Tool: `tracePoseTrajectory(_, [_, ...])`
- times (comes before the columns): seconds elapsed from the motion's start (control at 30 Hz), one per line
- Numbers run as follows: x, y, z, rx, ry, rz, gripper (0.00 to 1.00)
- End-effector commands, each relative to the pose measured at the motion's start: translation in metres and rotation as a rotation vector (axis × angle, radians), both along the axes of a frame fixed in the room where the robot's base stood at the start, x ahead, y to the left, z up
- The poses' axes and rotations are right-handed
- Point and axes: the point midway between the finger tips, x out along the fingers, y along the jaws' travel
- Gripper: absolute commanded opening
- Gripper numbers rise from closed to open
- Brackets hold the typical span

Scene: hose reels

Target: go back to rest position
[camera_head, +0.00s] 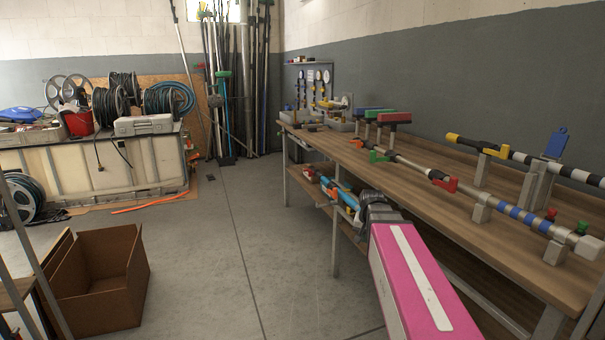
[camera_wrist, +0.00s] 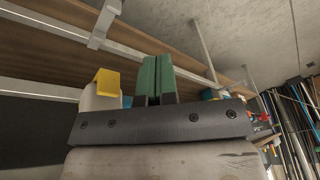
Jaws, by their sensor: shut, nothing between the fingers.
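My gripper (camera_wrist: 157,72) shows in the wrist view with its two green fingers pressed together and nothing between them. A dark bar with bolts spans the view below the fingers. In the head view my pink arm link reaches forward from the lower right, beside the front edge of the long wooden workbench (camera_head: 465,208). The arm's far end is low in front of the bench, beside its lower shelf. The fingers are hard to make out there among the colourful things.
An open cardboard box (camera_head: 100,285) stands on the floor at left. Hose reels (camera_head: 110,103) and a red bucket (camera_head: 79,123) sit on a cabinet behind it. Poles (camera_head: 235,90) lean in the far corner. Red, green and striped fixtures stand on the bench. The middle floor is clear.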

Motion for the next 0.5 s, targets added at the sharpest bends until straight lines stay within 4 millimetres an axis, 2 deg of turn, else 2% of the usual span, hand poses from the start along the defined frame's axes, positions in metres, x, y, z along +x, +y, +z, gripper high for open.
tracePoseTrajectory(0.03, [-0.015, 0.005, -0.018, -0.004, 0.026, 0.030, 0.00])
tracePoseTrajectory(0.2, [-0.056, 0.018, -0.069, -0.019, 0.104, 0.137, 0.00])
tracePoseTrajectory(0.4, [-0.104, 0.031, -0.118, -0.031, 0.187, 0.261, 0.00])
tracePoseTrajectory(0.5, [-0.122, 0.035, -0.135, -0.034, 0.216, 0.307, 0.00])
